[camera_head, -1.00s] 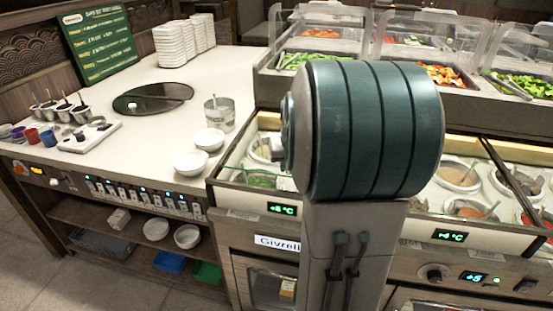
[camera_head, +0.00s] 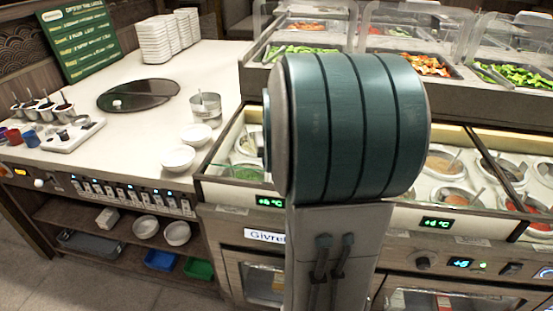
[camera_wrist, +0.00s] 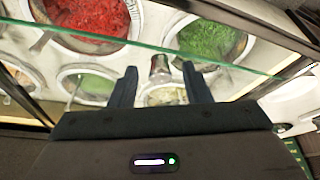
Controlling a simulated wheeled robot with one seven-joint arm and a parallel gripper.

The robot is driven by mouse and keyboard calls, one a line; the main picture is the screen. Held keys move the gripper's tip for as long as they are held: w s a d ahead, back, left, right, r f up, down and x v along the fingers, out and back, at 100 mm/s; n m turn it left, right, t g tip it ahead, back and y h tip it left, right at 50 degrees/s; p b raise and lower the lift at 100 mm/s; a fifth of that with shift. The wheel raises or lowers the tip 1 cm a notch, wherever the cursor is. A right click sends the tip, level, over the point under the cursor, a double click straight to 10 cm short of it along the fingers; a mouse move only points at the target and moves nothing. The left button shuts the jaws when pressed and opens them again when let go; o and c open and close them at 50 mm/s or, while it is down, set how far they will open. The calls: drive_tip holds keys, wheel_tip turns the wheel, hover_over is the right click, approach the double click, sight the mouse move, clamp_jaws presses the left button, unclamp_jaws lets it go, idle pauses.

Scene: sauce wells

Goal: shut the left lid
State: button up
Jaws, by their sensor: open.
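A glass pane, which looks like the left lid, shows as a thin green edge (camera_wrist: 90,37) running across the wrist view. Under and beyond it lie wells of red sauce (camera_wrist: 88,14), green sauce (camera_wrist: 208,38) and a paler green one (camera_wrist: 95,84). My gripper (camera_wrist: 160,80) is open, its two dark fingers apart close to the glass edge. A shiny metal piece (camera_wrist: 160,67) shows between the fingertips; whether they touch it is unclear. My arm hides my gripper in the head view.
White bowls (camera_head: 178,158) and a metal tin (camera_head: 206,107) stand on the counter (camera_head: 120,140) left of the wells. Salad bins under clear covers (camera_head: 405,28) stand behind. More sauce wells (camera_head: 447,162) lie right of my arm.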

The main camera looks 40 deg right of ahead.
drive_tip(key=p+v, duration=0.1)
drive_tip(key=v, duration=1.2)
drive_tip(key=shift+s+r, duration=0.2)
drive_tip(key=shift+r, duration=0.05)
